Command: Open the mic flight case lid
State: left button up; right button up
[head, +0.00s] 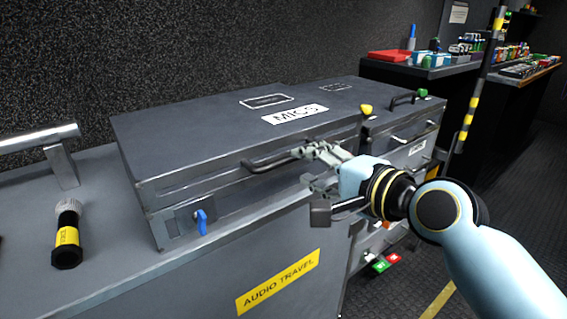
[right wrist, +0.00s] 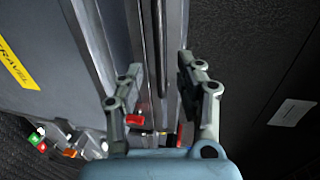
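The mic flight case (head: 165,215) is a dark grey box on top of a larger grey case. Its lid (head: 190,130) is shut and carries a white MICS label (head: 295,114). A dark bar handle (head: 270,162) runs along the lid's front edge. My right gripper (head: 304,166) is at the handle's right end, fingers spread, one above the other. In the right wrist view the open fingers (right wrist: 158,70) straddle the case's front edge; contact is unclear. My left gripper is out of view.
The lower case bears an AUDIO TRAVEL label (head: 278,283). A striped pole (head: 470,110) and shelves with small items stand at right. Speckled wall rises behind the case.

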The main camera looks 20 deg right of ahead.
aim_at(292, 161)
jog(key=x, duration=0.6)
jog(key=shift+w+b, duration=0.15)
jog(key=shift+b, duration=0.25)
grip_shut()
jog(key=shift+f, duration=0.1)
